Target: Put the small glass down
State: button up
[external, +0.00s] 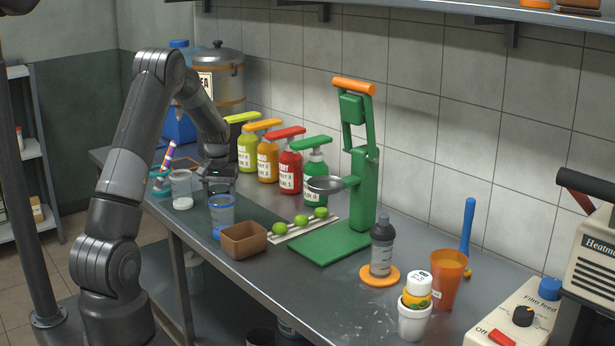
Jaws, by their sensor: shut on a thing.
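The small glass (222,212) is a clear, bluish cup near the front edge of the steel counter, left of the brown box. My gripper (217,188) is directly above it and is shut on it near the rim. The fingertips are small and partly hidden here. A blue patch shows at the glass's bottom; I cannot tell whether the glass touches it or hangs just above it.
Another clear cup (181,190) with white contents stands close on the left. The brown box (244,240) is close on the right. Limes (301,220) on a rack and the green press (362,190) stand further right. Pump bottles (289,165) line the back.

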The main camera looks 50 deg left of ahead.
jog(key=shift+f, duration=1.95)
jog(key=shift+f, duration=0.1)
jog(key=o, duration=1)
notch_tip(320, 180, up, 12)
jog(key=shift+r, duration=0.15)
